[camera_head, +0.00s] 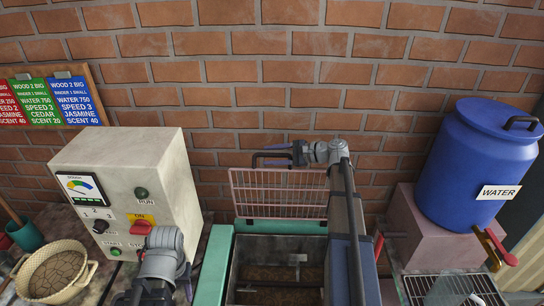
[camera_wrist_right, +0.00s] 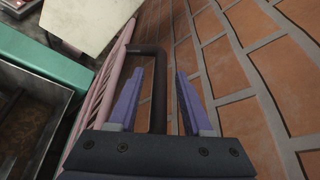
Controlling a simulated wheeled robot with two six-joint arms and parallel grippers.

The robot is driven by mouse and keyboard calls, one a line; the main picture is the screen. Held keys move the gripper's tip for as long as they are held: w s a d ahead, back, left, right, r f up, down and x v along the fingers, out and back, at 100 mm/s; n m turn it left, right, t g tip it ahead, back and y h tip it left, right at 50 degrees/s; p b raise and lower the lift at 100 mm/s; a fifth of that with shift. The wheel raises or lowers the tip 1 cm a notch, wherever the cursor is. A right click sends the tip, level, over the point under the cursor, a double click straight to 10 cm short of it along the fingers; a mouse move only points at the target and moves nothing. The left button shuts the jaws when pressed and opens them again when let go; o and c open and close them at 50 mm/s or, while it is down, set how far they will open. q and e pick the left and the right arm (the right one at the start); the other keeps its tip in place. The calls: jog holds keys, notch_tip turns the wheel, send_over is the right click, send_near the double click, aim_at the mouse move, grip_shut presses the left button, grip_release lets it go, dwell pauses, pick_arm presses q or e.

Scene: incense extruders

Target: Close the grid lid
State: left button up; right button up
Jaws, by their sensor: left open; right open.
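The pink wire grid lid (camera_head: 285,203) stands raised, nearly upright, at the back of the open metal trough (camera_head: 232,278). Its dark bar handle (camera_head: 256,158) is at the top edge; it shows large in the right wrist view (camera_wrist_right: 158,85). My right gripper (camera_head: 283,154) is open at the lid's top, by the brick wall. In the wrist view its purple fingers (camera_wrist_right: 160,98) stand either side of the handle's near bar, with gaps on both sides. My left gripper (camera_head: 165,292) is low beside the control box; its fingers are mostly hidden.
The control box (camera_head: 135,170) with dial and switches stands left of the trough. A blue water barrel (camera_head: 472,160) sits on a pinkish block at the right. A beige basket (camera_head: 55,270) is at the lower left. The brick wall (camera_head: 240,100) is close behind the lid.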

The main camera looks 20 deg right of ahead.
grip_shut()
dwell(1.3)
